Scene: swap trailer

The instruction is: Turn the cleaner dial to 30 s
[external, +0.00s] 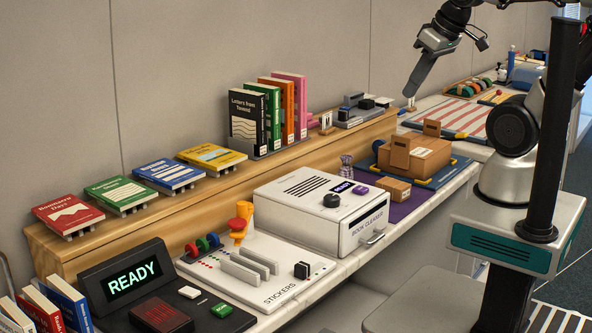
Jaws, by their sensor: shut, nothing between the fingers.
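The book cleaner (291,206) is a white box on the counter, labelled BOOK CLEANER, with vents on top and a handle on its front. Its dark round dial (332,200) sits on the top face; its setting is too small to read. A small display (343,187) beside the dial reads READY, and a purple button (361,189) is next to it. My gripper (408,94) is shut and empty, high above the counter's far part, up and to the right of the cleaner and well apart from it.
A wooden shelf (230,205) with books runs along the wall. The sticker station (255,275) and a dark READY console (135,282) stand left of the cleaner. Cardboard boxes (428,156) stand to its right. The air above the cleaner is clear.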

